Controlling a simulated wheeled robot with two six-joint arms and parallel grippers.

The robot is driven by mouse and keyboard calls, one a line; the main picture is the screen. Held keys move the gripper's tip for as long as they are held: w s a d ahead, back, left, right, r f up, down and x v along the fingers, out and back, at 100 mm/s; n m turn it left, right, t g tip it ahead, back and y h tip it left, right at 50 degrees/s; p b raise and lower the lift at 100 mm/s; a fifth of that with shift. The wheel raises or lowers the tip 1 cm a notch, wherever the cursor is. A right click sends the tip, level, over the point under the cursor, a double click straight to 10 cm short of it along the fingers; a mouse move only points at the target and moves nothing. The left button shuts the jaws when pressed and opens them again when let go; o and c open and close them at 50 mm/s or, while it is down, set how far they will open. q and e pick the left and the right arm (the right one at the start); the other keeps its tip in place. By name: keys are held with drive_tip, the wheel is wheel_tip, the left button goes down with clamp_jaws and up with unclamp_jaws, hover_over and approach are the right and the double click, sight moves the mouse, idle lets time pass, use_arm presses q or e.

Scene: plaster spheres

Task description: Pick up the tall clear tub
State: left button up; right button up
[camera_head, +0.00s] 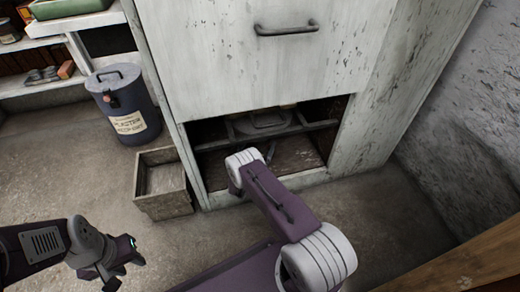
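I cannot make out a tall clear tub in this view. My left gripper (125,273) is at the lower left over the floor, its two dark fingers apart with nothing seen between them. My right arm reaches from the bottom middle up to the low opening of the white cabinet (250,65). The end of that arm is hidden behind its own white joint, so its gripper does not show. Inside the opening, a dark lid-like shape (265,121) sits behind a dark bar; the rest is in shadow.
A dark blue lidded plaster bin (122,102) stands left of the cabinet. An open wooden crate (163,183) sits on the floor by the cabinet's left corner. Shelves (45,75) stand at upper left. A wall closes the right side; a wooden edge (465,262) shows lower right.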

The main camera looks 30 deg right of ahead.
drive_tip(key=shift+w+d+f, duration=0.2)
drive_tip(key=shift+w+d, duration=0.2)
drive_tip(key=shift+w+d+r, duration=0.1)
drive_tip(key=shift+r, duration=0.1)
drive_tip(key=c, duration=1.8)
